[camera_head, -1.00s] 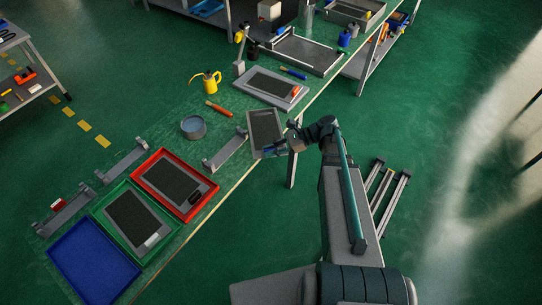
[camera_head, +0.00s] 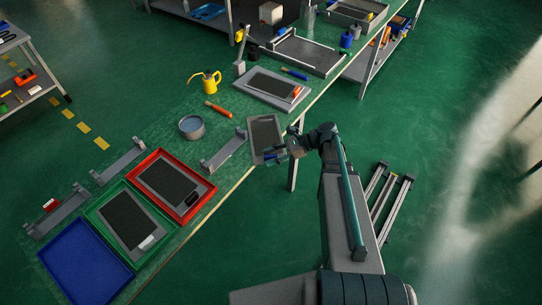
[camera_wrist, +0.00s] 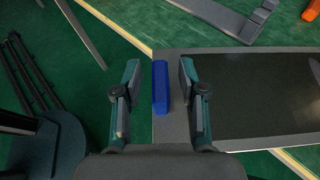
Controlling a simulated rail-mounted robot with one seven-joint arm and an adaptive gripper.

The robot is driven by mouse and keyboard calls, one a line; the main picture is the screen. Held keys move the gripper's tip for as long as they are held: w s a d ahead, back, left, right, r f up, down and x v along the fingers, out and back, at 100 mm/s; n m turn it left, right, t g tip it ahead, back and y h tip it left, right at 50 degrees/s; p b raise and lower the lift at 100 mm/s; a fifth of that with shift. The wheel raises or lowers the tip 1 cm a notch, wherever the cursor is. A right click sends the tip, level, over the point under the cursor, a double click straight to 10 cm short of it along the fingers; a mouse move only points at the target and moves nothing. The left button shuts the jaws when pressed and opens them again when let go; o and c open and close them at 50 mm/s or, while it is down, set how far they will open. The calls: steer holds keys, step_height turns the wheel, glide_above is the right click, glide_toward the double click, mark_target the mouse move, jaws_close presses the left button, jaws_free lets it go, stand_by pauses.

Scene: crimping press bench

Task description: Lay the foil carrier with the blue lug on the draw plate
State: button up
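The foil carrier (camera_head: 265,132) is a grey plate with a dark panel, at the bench's front edge in the head view. Its near end reaches past the edge. In the wrist view its dark panel (camera_wrist: 260,95) is large at the right. The blue lug (camera_wrist: 160,88) stands at its near end. My gripper (camera_wrist: 160,72) straddles the lug, with a finger on each side and a visible gap to each. My gripper also shows in the head view (camera_head: 272,155). I cannot tell what the carrier rests on, or which fixture is the draw plate.
A grey bracket (camera_head: 225,150) stands just left of the carrier. Red (camera_head: 158,205), green (camera_head: 120,250) and blue (camera_head: 85,265) trays lie further left. A grey fixture (camera_head: 245,88) holding a panel with an orange lug stands behind. A round tin (camera_head: 192,127) and yellow can (camera_head: 209,82) stand nearby.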

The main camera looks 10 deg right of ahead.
steer(key=shift+r, duration=0.1)
steer(key=w+b+v, duration=0.1)
steer(key=b+v, duration=0.1)
steer(key=v, duration=0.9)
steer(key=shift+s+b, duration=0.35)
steer(key=shift+s, duration=0.1)
steer(key=shift+o, duration=0.5)
steer(key=shift+d+r, duration=0.2)
steer(key=shift+d, duration=0.3)
steer(key=shift+s, duration=0.1)
